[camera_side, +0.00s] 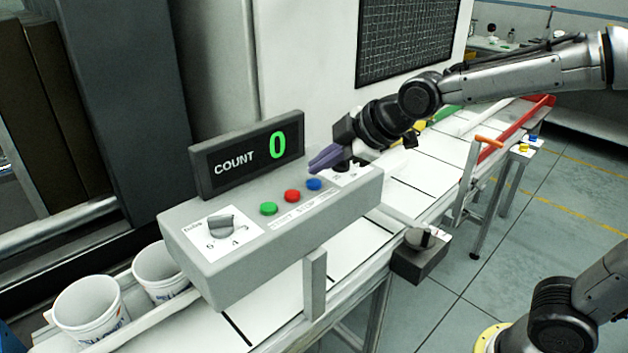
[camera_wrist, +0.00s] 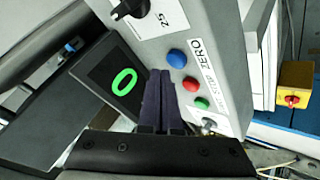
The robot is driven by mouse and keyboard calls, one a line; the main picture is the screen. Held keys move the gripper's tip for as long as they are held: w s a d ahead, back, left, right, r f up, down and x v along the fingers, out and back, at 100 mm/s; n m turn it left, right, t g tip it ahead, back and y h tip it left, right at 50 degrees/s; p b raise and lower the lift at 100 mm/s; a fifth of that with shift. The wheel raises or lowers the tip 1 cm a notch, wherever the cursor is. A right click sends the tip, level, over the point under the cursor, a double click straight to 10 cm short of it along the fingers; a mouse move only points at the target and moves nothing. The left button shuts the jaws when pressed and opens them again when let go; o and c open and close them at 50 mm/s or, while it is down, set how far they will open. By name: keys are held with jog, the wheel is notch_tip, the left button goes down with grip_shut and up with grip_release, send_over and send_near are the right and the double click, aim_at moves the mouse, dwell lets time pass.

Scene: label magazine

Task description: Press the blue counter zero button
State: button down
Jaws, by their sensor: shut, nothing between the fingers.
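The blue button (camera_side: 314,184) is on the sloped top of a grey control box (camera_side: 250,270), at the right end of a row with a red button (camera_side: 292,196) and a green button (camera_side: 269,208). My gripper (camera_side: 313,167), with purple fingers, is shut and empty. In the side view its tips are just above the blue button in the picture. In the wrist view the fingertips (camera_wrist: 160,72) are left of and slightly below the blue button (camera_wrist: 177,58), and the button is uncovered. I see no contact. The word ZERO is printed beside the blue button.
A display (camera_side: 248,153) reading COUNT 0 stands behind the buttons, close to my fingers. A dial (camera_side: 221,224) is at the box's left end. A black knob (camera_wrist: 130,8) is past the blue button. White cups (camera_side: 90,308) stand at the lower left.

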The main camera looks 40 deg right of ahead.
aim_at(322, 188)
jog(key=shift+r, duration=0.1)
jog(key=shift+r, duration=2.45)
jog(key=s+d+r+m+h, duration=0.1)
jog(key=s+d+m, duration=0.15)
jog(key=s, duration=0.25)
jog(key=s+d+r+m, duration=0.1)
jog(key=s+d, duration=0.3)
jog(key=s, duration=0.2)
jog(key=s+d+f+m+g+h, duration=0.1)
jog(key=s+f+m+g, duration=0.2)
jog(key=s+f+m, duration=0.5)
jog(key=s+f, duration=0.3)
jog(key=s, duration=0.3)
jog(key=shift+s+d+f, duration=0.2)
jog(key=shift+d, duration=0.2)
